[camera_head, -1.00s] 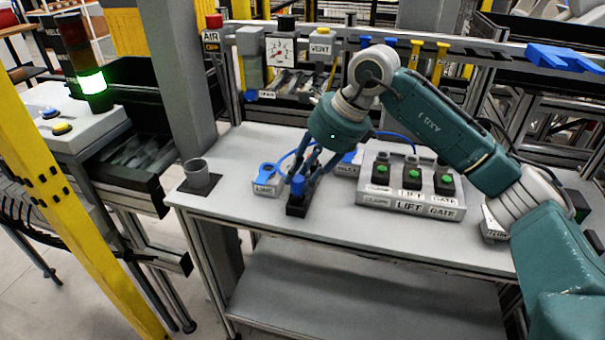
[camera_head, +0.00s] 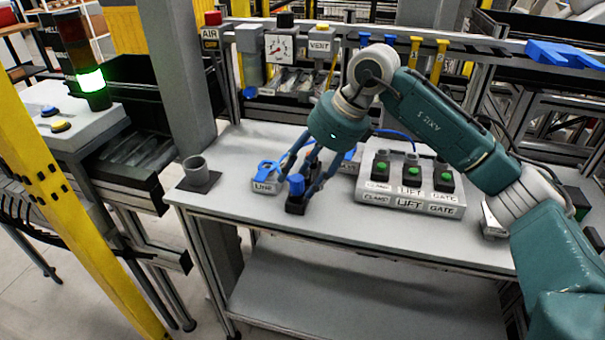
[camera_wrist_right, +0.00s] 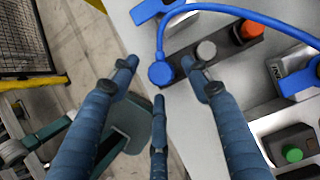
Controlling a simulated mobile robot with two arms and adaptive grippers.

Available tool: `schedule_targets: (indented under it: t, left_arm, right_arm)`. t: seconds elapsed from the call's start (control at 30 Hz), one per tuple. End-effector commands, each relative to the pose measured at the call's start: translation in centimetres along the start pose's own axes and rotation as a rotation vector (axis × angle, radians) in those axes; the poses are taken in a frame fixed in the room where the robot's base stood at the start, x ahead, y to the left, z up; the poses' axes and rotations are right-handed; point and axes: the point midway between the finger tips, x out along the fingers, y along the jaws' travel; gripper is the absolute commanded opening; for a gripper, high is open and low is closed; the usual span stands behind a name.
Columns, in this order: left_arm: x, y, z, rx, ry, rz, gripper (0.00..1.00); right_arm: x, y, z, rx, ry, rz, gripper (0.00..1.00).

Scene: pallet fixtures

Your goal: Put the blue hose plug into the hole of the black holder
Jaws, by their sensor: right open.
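The blue hose plug (camera_head: 297,185) stands on the black holder (camera_head: 296,207) on the bench; how deep it sits cannot be seen. In the right wrist view the plug (camera_wrist_right: 161,74), with its blue hose, is at the left end of the dark holder (camera_wrist_right: 228,45). A grey round part (camera_wrist_right: 206,50) and an orange cap (camera_wrist_right: 249,30) are further along. My right gripper (camera_head: 303,182) points down over the plug. It is open, and its fingers (camera_wrist_right: 160,72) are spread around the plug, not closed on it. My left gripper is out of view.
A LINE block (camera_head: 265,187) with a blue fitting is close on the left. A grey cup (camera_head: 197,173) stands further left on the bench (camera_head: 235,208). A button box (camera_head: 410,190) with green buttons is to the right. The bench front is clear.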

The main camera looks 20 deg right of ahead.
Motion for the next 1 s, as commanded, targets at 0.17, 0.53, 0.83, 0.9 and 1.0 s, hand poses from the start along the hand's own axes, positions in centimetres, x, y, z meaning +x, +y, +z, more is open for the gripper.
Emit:
schedule_targets:
  t: [0.17,0.53,0.83,0.9,1.0]
  left_arm:
    - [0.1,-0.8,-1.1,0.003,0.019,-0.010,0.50]
    - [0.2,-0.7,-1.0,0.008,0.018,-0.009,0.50]
    - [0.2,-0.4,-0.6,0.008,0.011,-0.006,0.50]
    - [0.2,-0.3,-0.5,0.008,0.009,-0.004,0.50]
    - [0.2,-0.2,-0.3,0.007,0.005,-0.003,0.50]
  right_arm:
    - [-1.7,-0.2,0.0,0.001,-0.003,-0.005,0.48]
    - [-6.9,-0.1,-0.1,0.001,-0.003,-0.003,0.48]
    - [-7.8,-0.1,-0.1,0.001,-0.001,-0.001,0.48]
    - [-7.8,-0.1,-0.1,0.001,-0.001,-0.001,0.48]
    - [-7.8,-0.1,-0.1,0.001,-0.001,-0.001,0.48]
